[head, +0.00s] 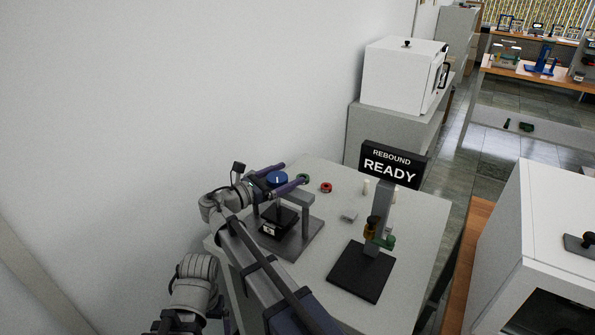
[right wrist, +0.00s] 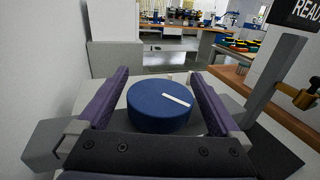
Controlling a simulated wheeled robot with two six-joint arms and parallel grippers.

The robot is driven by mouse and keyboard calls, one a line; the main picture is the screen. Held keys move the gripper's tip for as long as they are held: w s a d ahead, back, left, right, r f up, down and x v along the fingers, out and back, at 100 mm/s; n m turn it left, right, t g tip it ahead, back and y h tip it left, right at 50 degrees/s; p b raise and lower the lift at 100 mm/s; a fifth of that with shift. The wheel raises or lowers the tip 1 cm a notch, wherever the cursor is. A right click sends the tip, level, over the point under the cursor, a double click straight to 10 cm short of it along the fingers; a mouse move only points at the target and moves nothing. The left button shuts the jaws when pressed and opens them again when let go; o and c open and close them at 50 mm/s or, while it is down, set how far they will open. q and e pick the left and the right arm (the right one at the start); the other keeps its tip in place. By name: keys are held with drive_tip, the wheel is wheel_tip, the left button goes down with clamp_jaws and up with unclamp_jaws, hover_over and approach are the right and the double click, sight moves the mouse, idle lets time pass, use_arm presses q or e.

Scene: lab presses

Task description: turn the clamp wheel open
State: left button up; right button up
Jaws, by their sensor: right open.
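The clamp wheel (head: 277,179) is a blue disc on top of a grey clamp frame (head: 305,201) on the table. It also shows in the right wrist view (right wrist: 158,110), with a white mark on its top slanting down to the right. My right gripper (head: 295,173) is open, with its two purple fingers on either side of the wheel. In the right wrist view the fingers (right wrist: 160,72) flank the wheel, with narrow gaps showing. A dark block (head: 279,222) sits under the frame. My left gripper is not in view.
A stand on a black base (head: 361,272) is right of the clamp, before a black sign reading "REBOUND READY" (head: 393,165). A red ring (head: 326,188) and small white pieces lie on the table (head: 420,215). A wall runs along the left.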

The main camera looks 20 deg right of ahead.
drive_tip(key=shift+d, duration=0.1)
drive_tip(key=shift+r, duration=0.1)
drive_tip(key=c, duration=1.3)
